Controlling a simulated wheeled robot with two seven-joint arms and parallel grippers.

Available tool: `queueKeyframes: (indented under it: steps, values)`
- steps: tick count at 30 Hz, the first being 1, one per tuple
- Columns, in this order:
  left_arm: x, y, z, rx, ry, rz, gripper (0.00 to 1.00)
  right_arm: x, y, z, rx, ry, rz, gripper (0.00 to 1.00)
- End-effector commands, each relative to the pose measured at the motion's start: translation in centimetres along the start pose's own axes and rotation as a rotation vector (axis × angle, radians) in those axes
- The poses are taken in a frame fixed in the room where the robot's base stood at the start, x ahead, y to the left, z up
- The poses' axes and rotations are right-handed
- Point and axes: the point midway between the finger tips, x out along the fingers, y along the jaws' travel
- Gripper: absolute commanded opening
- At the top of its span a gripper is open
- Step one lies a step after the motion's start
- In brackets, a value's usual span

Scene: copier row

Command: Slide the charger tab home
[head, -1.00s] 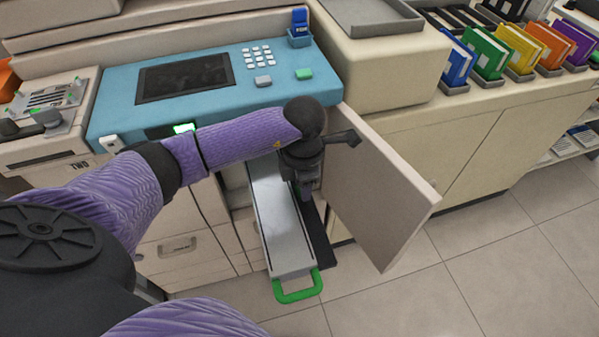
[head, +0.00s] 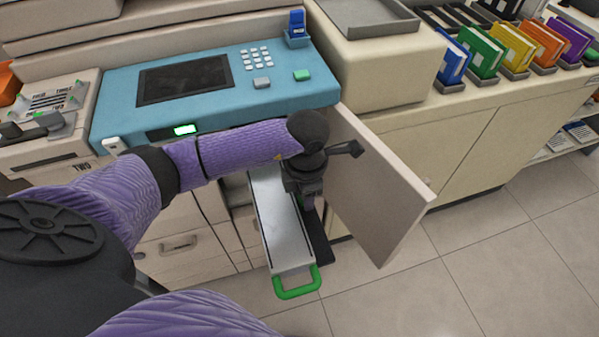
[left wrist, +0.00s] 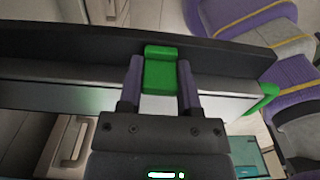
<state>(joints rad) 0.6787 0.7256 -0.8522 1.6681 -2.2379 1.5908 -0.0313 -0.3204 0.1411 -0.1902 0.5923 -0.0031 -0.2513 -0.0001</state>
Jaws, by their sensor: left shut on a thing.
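The charger tab, a small green block (left wrist: 160,75), sits between the two purple fingers of my left gripper (left wrist: 160,88) in the left wrist view. The fingers are shut on its sides. In the head view my left gripper (head: 309,196) points down beside the right edge of a pulled-out grey tray (head: 284,228), over a dark strip (head: 318,243). The wrist and arm hide most of the tab there. My right gripper is out of view.
The tray ends in a green handle (head: 297,284). An open cabinet door (head: 376,200) stands close to the right of my left gripper. A blue copier panel (head: 215,85) lies above my forearm. The tiled floor in front is clear.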

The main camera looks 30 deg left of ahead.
Motion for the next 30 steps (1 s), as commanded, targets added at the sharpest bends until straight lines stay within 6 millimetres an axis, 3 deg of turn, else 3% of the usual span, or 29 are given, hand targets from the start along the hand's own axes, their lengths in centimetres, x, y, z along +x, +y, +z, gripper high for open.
queueKeyframes:
  steps: [18, 30]
  values:
    - [-0.3, -2.3, 0.2, 0.001, -0.007, 0.001, 0.0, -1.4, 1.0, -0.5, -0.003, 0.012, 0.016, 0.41]
    - [-0.3, -3.8, 0.1, 0.001, -0.006, 0.001, 0.0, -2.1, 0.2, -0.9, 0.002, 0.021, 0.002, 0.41]
